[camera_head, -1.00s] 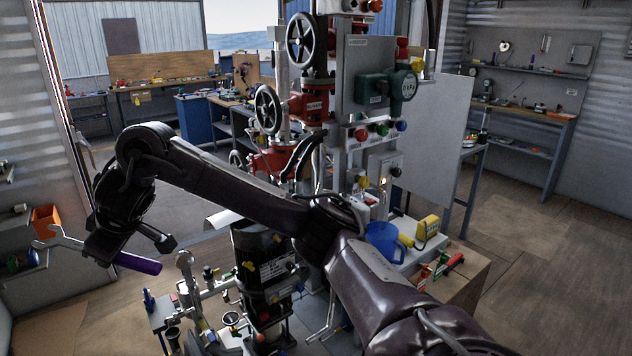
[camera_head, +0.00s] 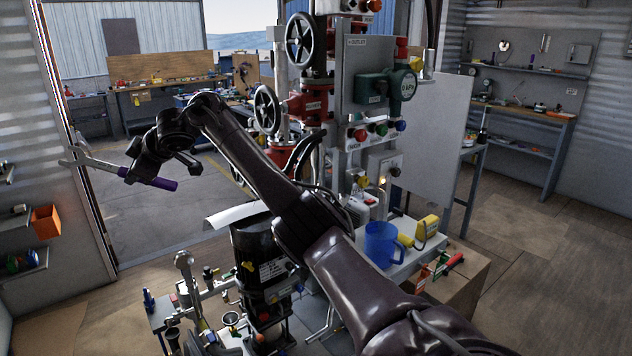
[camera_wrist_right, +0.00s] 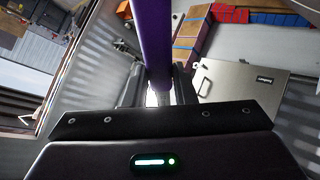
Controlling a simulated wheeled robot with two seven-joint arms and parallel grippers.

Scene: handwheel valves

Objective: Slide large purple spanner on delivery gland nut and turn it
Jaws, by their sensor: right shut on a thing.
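The large spanner has a grey open-ended head (camera_head: 78,157) and a purple handle (camera_head: 160,183). It is held in the air at the left of the head view, clear of the pump rig. My right gripper (camera_head: 132,174) is shut on it; the purple handle also shows between the fingers in the right wrist view (camera_wrist_right: 152,45). The spanner touches no nut. Red valves with black handwheels stand on the rig, an upper one (camera_head: 300,39) and a lower one (camera_head: 267,109). I cannot make out which part is the delivery gland nut. My left gripper is not in view.
A black motor (camera_head: 262,258) with pipes stands at the front of the rig. A blue jug (camera_head: 381,243) and a yellow device (camera_head: 427,228) sit on the ledge to its right. An orange bin (camera_head: 46,220) is on the left wall shelf. Open floor lies behind the spanner.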

